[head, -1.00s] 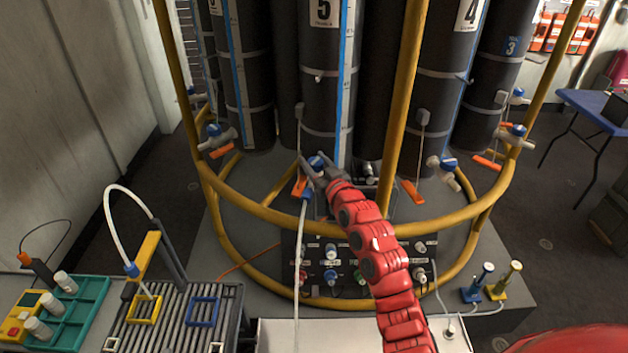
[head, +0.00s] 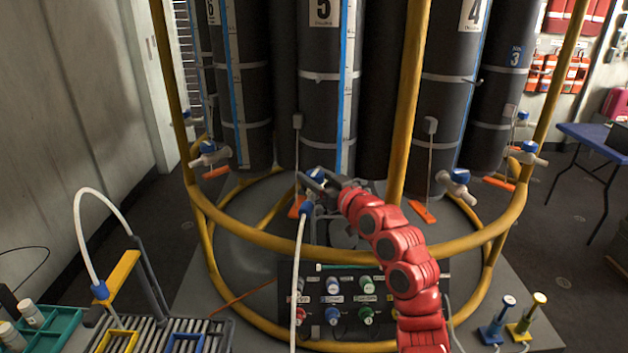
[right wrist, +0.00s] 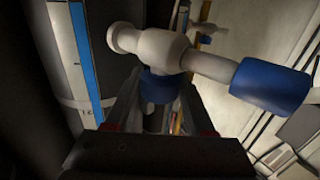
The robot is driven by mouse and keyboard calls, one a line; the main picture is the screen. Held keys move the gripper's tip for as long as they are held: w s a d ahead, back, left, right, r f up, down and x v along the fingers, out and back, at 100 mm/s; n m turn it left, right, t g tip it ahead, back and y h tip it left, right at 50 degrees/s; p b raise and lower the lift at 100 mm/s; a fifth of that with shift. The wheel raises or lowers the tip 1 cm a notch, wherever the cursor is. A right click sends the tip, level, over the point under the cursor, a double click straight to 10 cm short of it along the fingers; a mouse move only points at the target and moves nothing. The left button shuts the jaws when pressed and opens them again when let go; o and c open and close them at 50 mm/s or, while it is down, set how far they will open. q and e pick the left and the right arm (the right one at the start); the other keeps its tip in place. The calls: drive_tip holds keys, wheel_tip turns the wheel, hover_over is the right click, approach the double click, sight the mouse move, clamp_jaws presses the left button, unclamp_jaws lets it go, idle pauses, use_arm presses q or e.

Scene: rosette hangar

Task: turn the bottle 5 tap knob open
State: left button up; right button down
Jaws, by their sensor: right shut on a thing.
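Bottle 5 (head: 322,115) is the dark cylinder at the middle of the head view, with its number label at the top. Its tap is low on the front, partly hidden by my right gripper (head: 318,181). In the right wrist view the white tap body (right wrist: 160,48) lies across the picture. Its blue knob (right wrist: 160,86) sits between the fingers of the right gripper (right wrist: 160,108), which is shut on it. A blue hose connector (right wrist: 270,84) is on the tap's right end; it also shows in the head view (head: 307,207). My left gripper is not in view.
A yellow ring rail (head: 345,255) and upright (head: 408,110) surround the bottles, close to my right arm. A white hose (head: 297,270) hangs from the tap. Neighbouring taps (head: 455,183) stand to the sides. A valve panel (head: 347,300) is below.

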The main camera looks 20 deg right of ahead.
drive_tip(key=c, duration=0.7)
unclamp_jaws()
drive_tip(key=shift+d+f, duration=0.1)
drive_tip(key=shift+f, duration=0.1)
drive_tip(key=o, duration=0.4)
drive_tip(key=shift+s+d+r, duration=0.1)
drive_tip(key=shift+o, duration=0.2)
drive_tip(key=b+v, duration=0.1)
drive_tip(key=v, duration=1.6)
drive_tip(key=shift+s, duration=0.15)
